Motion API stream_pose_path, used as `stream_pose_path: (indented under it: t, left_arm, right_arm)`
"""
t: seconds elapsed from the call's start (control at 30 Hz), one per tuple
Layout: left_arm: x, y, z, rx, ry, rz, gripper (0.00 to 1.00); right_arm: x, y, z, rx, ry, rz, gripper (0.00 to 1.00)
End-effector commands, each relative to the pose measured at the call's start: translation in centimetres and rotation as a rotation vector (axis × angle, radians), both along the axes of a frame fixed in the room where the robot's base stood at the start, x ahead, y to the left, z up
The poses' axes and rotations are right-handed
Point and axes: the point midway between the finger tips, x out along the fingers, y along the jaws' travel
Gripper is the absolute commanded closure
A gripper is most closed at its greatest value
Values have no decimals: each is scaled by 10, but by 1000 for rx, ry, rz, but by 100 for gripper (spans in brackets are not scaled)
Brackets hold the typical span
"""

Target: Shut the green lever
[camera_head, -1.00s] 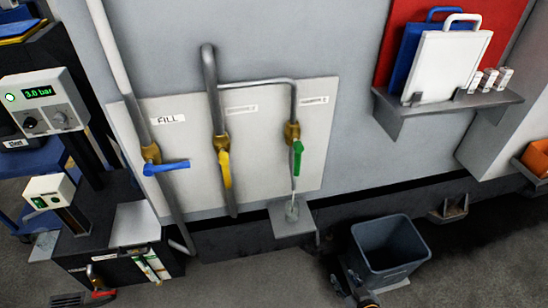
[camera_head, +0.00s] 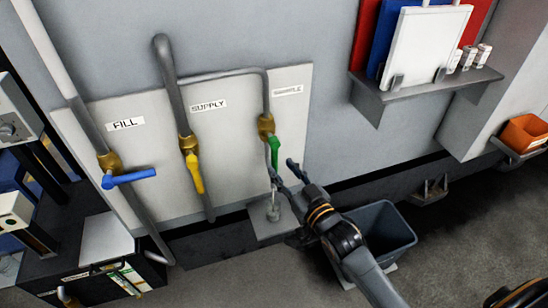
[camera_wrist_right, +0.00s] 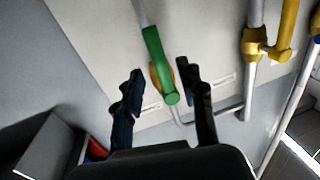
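The green lever (camera_head: 275,151) sits on a brass valve (camera_head: 266,126) on the right-hand pipe and points down along the pipe. In the right wrist view the green lever (camera_wrist_right: 158,62) lies between the two fingers, its end toward me. My right gripper (camera_head: 281,169) is just below and beside the lever, its two fingers spread. The right wrist view shows the right gripper (camera_wrist_right: 163,82) open, with a gap on both sides of the lever; I cannot tell of any contact. My left gripper is not in view.
A yellow lever (camera_head: 195,174) points down on the SUPPLY pipe, left of the green one. A blue lever (camera_head: 129,177) on the FILL pipe points sideways. A grey bin (camera_head: 383,232) stands below my right arm. A shelf (camera_head: 425,92) juts out at the upper right.

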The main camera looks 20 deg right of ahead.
Motion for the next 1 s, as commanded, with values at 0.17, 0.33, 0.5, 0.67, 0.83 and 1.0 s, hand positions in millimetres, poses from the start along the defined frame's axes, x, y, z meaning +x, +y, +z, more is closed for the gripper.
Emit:
stream_pose_path:
  t: [0.17, 0.33, 0.5, 0.67, 0.83, 1.0]
  left_arm:
    - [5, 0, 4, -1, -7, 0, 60]
    - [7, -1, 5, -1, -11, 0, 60]
    - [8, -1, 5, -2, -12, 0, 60]
    - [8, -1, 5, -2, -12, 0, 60]
    - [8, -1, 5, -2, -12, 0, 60]
    - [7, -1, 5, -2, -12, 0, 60]
  right_arm:
    - [31, 7, 1, 0, -1, 0, 61]
    - [45, 11, 0, 0, 0, 0, 61]
    - [49, 12, -1, 0, 1, 0, 61]
    - [49, 12, -1, 0, 1, 0, 61]
    - [49, 12, -1, 0, 1, 0, 91]
    - [49, 12, -1, 0, 1, 0, 100]
